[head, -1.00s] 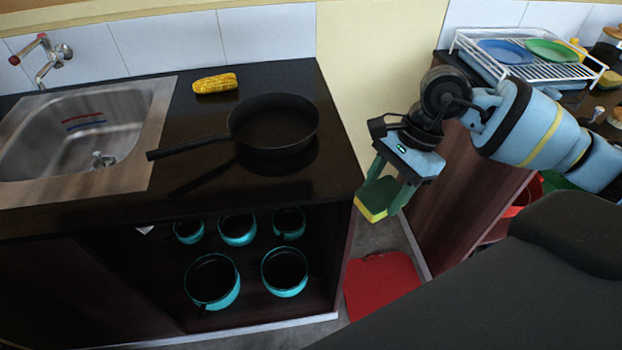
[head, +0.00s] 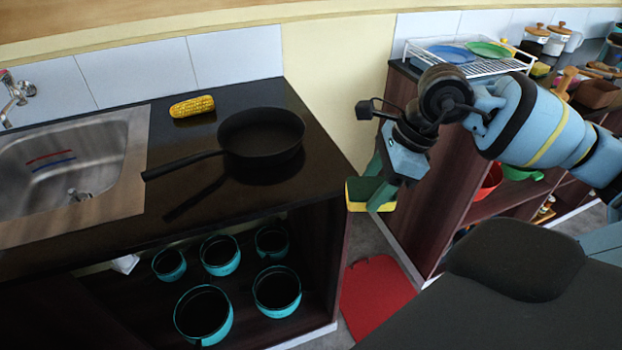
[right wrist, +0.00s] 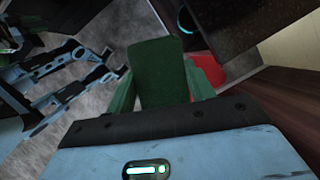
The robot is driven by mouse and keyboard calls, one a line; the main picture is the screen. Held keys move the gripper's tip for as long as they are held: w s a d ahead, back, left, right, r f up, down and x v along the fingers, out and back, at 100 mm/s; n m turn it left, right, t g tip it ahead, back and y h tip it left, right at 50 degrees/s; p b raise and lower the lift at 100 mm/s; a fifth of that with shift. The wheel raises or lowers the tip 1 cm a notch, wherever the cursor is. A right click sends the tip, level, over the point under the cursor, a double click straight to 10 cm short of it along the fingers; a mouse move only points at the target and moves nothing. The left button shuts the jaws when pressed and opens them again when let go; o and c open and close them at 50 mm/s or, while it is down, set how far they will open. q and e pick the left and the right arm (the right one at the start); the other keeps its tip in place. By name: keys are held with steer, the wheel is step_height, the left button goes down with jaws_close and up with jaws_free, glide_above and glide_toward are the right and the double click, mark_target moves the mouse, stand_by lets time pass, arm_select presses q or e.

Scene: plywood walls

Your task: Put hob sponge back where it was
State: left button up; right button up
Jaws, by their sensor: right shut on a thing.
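My right gripper (head: 376,188) is shut on a sponge (head: 358,194) with a green top and a yellow lower side. In the head view it holds the sponge in the air, at the right front corner of the black counter (head: 190,230). In the right wrist view the green face of the sponge (right wrist: 158,70) sits between the two green fingers. A black frying pan (head: 262,135) is on the counter, its handle pointing left. My left gripper is not in view.
A corn cob (head: 192,106) lies behind the pan. A metal sink (head: 70,170) is at the left. Teal pots (head: 203,315) stand on the shelf below. A dish rack (head: 470,58) stands on the right cabinet, with another yellow-green sponge (head: 540,70) near it. A red object (head: 375,295) is on the floor.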

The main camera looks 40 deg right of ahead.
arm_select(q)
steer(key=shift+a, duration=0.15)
arm_select(e)
steer(key=shift+w, duration=0.35)
steer(key=w, duration=0.5)
steer(key=w+f+p, duration=0.1)
steer(key=w, duration=0.3)
steer(key=w+p, duration=0.1)
steer(key=w, duration=0.4)
steer(key=shift+w+d+f, duration=0.15)
steer(key=shift+w+f, duration=0.05)
steer(key=shift+w, duration=0.1)
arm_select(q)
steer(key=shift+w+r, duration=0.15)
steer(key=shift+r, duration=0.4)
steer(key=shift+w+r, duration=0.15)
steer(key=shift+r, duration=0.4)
